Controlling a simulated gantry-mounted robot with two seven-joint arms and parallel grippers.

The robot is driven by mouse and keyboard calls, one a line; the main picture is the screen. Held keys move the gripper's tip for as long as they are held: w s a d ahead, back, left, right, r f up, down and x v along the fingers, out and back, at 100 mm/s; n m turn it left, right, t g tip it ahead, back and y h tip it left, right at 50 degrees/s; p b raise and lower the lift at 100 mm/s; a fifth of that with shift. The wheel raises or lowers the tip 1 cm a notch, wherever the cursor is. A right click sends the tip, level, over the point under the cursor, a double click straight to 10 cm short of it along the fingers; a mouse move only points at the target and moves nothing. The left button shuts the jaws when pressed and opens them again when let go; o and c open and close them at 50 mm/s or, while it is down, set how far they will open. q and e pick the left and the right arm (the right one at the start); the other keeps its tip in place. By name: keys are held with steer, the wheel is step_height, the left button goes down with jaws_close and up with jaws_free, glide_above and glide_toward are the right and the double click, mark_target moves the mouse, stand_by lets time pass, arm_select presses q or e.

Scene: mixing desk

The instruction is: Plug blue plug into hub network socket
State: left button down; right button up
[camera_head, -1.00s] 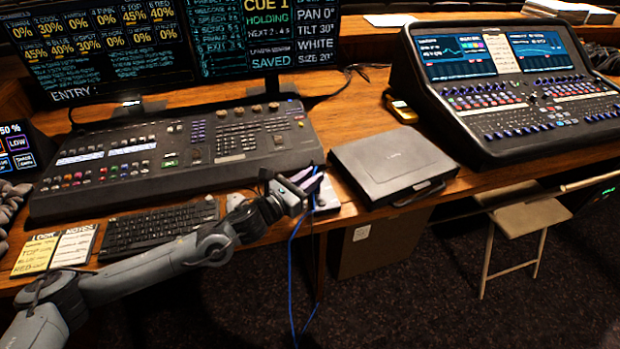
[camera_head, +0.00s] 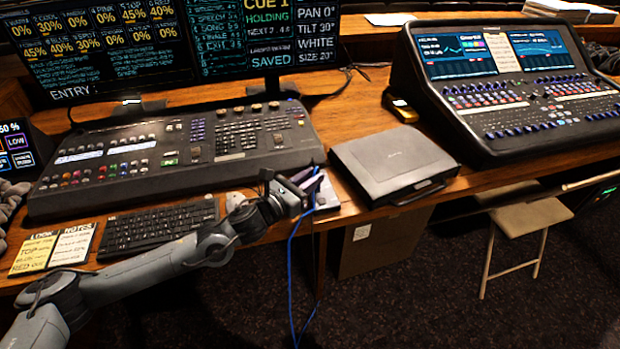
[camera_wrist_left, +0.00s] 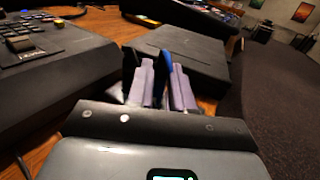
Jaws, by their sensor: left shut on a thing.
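My left gripper (camera_head: 312,186) is at the front edge of the desk, between the lighting console and the closed black case. It is shut on the blue plug, which is mostly hidden by the fingers. In the left wrist view, a bit of blue (camera_wrist_left: 167,62) shows between the two pale fingers (camera_wrist_left: 164,84). A blue cable (camera_head: 290,270) hangs from the gripper down past the desk edge. A small light grey box (camera_head: 328,197), perhaps the hub, sits right beside the fingertips and is partly hidden. I cannot see its socket or whether the plug touches it. My right gripper is not in view.
The lighting console (camera_head: 175,150) lies behind my left arm, with a black keyboard (camera_head: 155,228) and note cards (camera_head: 55,249) in front. The closed black case (camera_head: 394,163) is close to the right of the gripper. A large mixing desk (camera_head: 515,90) stands further right.

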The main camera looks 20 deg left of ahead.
arm_select(q)
steer(key=c, duration=0.9)
jaws_free()
steer(key=shift+c, duration=0.2)
steer(key=shift+s, duration=0.1)
steer(key=p+v, duration=0.2)
steer(key=v, duration=0.8)
steer(key=shift+s+a+f, duration=0.1)
steer(key=shift+s+f, duration=0.05)
steer(key=shift+s, duration=0.2)
steer(key=s+d+f+n+g+y+p, duration=0.2)
steer(key=s+d+n+p, duration=0.15)
steer(key=n, duration=0.65)
steer(key=s+d+f+n+g+y+p, duration=0.25)
steer(key=s+d+n, duration=0.25)
steer(key=n, duration=0.4)
steer(key=s+a+f+n+g+y+p, duration=0.1)
steer(key=s+a+n+g+p, duration=0.25)
steer(key=s+n, duration=0.7)
steer(key=s+a+f+n+g+y+p, duration=0.1)
steer(key=s+a+n+g+p, duration=0.3)
steer(key=s+n, duration=0.6)
step_height(320, 180, up, 36)
steer(key=d+m+g+p, duration=0.1)
steer(key=d+p, duration=0.1)
steer(key=p, duration=3.3)
steer(key=shift+r+p, duration=0.15)
steer(key=shift+p, duration=0.15)
